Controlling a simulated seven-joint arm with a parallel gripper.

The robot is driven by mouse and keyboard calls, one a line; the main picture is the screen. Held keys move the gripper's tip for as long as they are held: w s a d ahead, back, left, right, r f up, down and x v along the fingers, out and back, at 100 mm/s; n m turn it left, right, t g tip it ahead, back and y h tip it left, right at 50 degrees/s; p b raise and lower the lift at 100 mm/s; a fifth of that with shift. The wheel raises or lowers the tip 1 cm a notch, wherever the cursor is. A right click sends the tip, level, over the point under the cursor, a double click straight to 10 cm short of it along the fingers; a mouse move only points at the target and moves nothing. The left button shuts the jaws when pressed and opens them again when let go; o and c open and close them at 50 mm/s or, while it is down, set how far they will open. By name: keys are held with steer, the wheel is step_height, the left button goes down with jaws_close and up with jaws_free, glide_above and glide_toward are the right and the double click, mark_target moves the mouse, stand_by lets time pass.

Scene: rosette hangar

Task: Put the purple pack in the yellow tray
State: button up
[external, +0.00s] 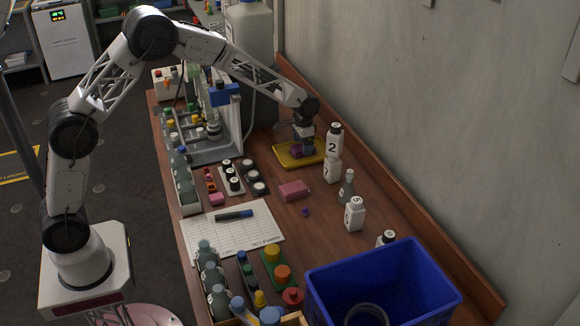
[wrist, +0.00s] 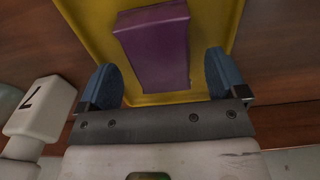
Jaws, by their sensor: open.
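The purple pack (wrist: 155,45) lies over the floor of the yellow tray (wrist: 91,20) in the wrist view. The external view also shows the purple pack (external: 296,151), partly hidden by my gripper, within the yellow tray (external: 284,161) near the back wall. My gripper (wrist: 161,80) is open, with one blue fingertip on each side of the pack's near end and gaps visible between. In the external view my gripper (external: 303,147) points down over the tray. Whether the pack rests fully on the tray floor cannot be told.
White numbered bottles (external: 333,140) stand just right of the tray; one white bottle (wrist: 40,108) is close to my gripper in the wrist view. A pink block (external: 293,191) lies in front of the tray. A blue bin (external: 425,285) fills the near right of the table.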

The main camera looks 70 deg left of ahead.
step_height(320, 180, up, 10)
steer(key=shift+r, duration=0.15)
stand_by(0.3)
stand_by(0.7)
steer(key=s+d+r, duration=0.4)
steer(key=s+r, duration=0.2)
steer(key=s, duration=0.4)
steer(key=s+d+r+t, duration=0.1)
steer(key=s+d+r, duration=0.3)
steer(key=s, duration=0.5)
steer(key=s+d+r, duration=0.3)
steer(key=s+r, duration=0.4)
steer(key=s, duration=0.3)
steer(key=s+d+f, duration=0.1)
steer(key=s+d, duration=0.1)
steer(key=s, duration=1.3)
steer(key=s+d+f+t, duration=0.1)
steer(key=s+d+f, duration=0.1)
steer(key=s, duration=1.3)
steer(key=shift+s+d+t, duration=0.25)
steer(key=shift+d+t, duration=0.05)
steer(key=shift+d, duration=0.15)
